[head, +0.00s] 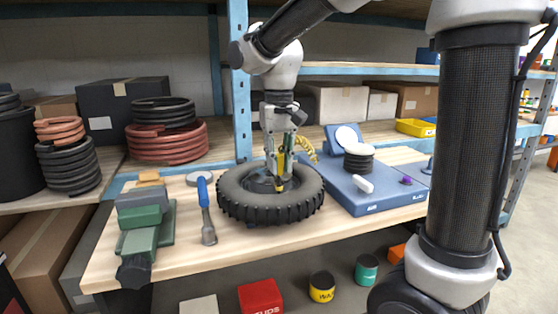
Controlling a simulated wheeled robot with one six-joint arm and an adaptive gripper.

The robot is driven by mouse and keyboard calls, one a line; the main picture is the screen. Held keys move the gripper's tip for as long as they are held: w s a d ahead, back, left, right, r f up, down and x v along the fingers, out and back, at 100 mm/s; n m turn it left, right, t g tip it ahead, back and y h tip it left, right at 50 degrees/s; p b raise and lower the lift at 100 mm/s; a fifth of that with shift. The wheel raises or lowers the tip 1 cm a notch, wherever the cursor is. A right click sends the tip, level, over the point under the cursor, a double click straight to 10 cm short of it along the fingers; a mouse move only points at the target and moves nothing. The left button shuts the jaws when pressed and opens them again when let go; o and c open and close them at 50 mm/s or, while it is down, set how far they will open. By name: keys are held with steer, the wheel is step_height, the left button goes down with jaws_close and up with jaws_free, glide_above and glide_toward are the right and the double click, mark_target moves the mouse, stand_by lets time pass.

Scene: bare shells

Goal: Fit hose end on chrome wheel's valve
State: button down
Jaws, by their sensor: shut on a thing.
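The wheel with a black knobby tyre (245,208) lies flat on the workbench. Its rim (256,183) looks grey and is partly hidden by my gripper. My gripper (280,178) points straight down over the wheel's centre, shut on the yellow hose end (281,186). The hose end is low, inside the tyre's opening near the hub. The coiled yellow hose (306,148) runs from behind my gripper towards the blue unit on the right. I cannot make out the valve, or tell whether the hose end touches it.
A blue unit (375,196) with a gauge and a black coil stands close right of the tyre. A blue-handled tool (205,205) and a green vise (147,222) are on the left. A blue shelf post (240,90) rises just behind. The bench's front strip is clear.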

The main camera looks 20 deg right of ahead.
steer(key=shift+f, duration=0.35)
steer(key=shift+f, duration=0.3)
steer(key=shift+f, duration=0.65)
stand_by(1.0)
steer(key=c, duration=0.6)
jaws_free()
steer(key=shift+r, duration=0.2)
stand_by(0.3)
steer(key=shift+r, duration=1.3)
steer(key=shift+r, duration=0.1)
